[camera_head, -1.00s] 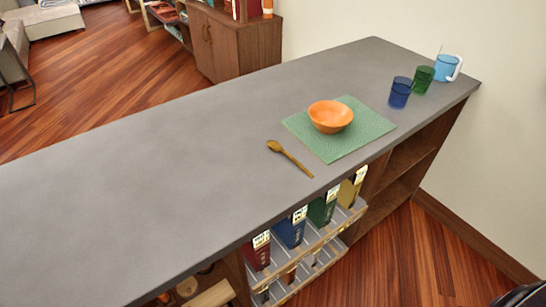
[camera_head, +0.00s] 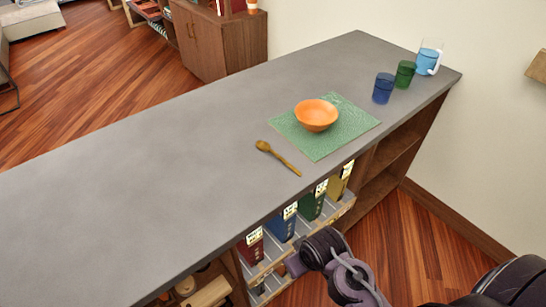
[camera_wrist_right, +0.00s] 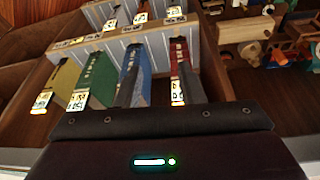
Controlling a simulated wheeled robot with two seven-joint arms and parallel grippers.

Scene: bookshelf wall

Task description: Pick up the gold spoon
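The gold spoon (camera_head: 279,158) lies flat on the grey counter (camera_head: 150,170), just left of the green placemat (camera_head: 345,135). Its bowl end points to the back left and its handle toward the counter's near edge. My right arm shows low in the head view, in front of the counter's near side and below the spoon. In the right wrist view my right gripper (camera_wrist_right: 160,88) has two dark fingers apart with nothing held between them. The spoon is not in the wrist view. My left gripper is not in view.
An orange bowl (camera_head: 316,115) sits on the placemat. A blue cup (camera_head: 383,88), a green cup (camera_head: 405,74) and a clear pitcher (camera_head: 428,58) stand at the back right. Several books (camera_head: 311,205) fill a rack under the counter's near edge. The counter's left is clear.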

